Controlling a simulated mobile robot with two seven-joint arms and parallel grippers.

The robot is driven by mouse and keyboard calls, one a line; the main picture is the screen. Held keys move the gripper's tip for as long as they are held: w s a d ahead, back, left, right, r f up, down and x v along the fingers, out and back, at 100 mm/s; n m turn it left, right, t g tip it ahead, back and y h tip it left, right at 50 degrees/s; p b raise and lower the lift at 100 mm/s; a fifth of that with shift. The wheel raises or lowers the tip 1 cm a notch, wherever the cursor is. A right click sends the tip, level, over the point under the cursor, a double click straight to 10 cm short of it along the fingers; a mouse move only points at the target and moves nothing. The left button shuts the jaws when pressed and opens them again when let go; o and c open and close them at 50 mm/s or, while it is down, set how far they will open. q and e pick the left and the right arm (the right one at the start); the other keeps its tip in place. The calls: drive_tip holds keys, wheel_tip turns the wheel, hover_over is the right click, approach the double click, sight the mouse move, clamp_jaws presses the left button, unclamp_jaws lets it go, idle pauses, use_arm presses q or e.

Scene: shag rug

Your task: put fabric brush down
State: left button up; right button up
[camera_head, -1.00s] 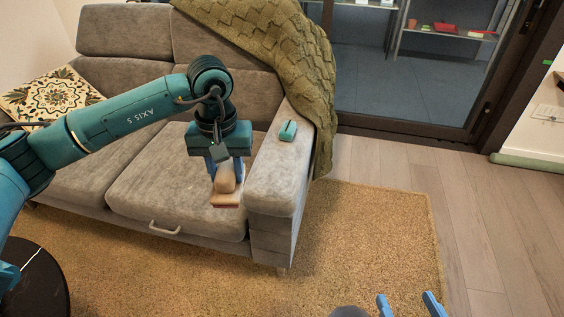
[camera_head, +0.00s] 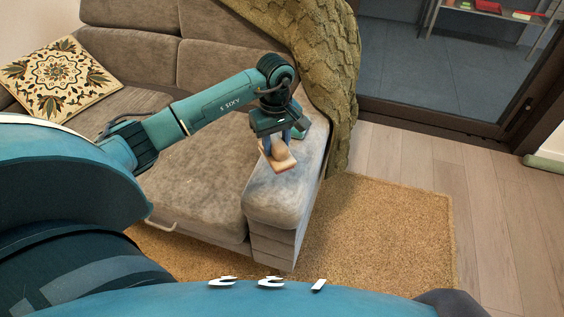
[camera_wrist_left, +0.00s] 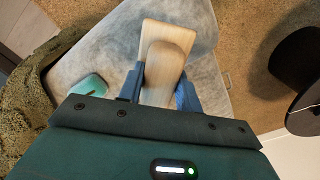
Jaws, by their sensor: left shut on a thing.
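The fabric brush (camera_head: 279,157) has a pale wooden body and handle with a reddish edge below. My left gripper (camera_head: 283,143) is shut on it and holds it over the sofa's right armrest (camera_head: 284,197). In the left wrist view the brush (camera_wrist_left: 166,55) lies between the two blue fingers of the left gripper (camera_wrist_left: 160,85), with the grey armrest behind it. I cannot tell whether the brush touches the armrest. My right gripper is not in view.
A small teal object (camera_wrist_left: 88,84) lies on the armrest, mostly hidden behind my gripper in the head view. A green knitted throw (camera_head: 335,70) hangs over the sofa beside the armrest. A patterned cushion (camera_head: 60,76) rests at left. The armrest's front part is clear.

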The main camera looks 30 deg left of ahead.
use_arm(q)
wheel_tip(320, 180, down, 2)
drive_tip(key=shift+f, duration=0.15)
wheel_tip(320, 180, down, 4)
drive_tip(key=shift+r+b, duration=0.1)
drive_tip(key=shift+b, duration=0.25)
drive_tip(key=shift+f, duration=0.3)
drive_tip(key=o, duration=0.9)
drive_tip(key=shift+r, duration=0.1)
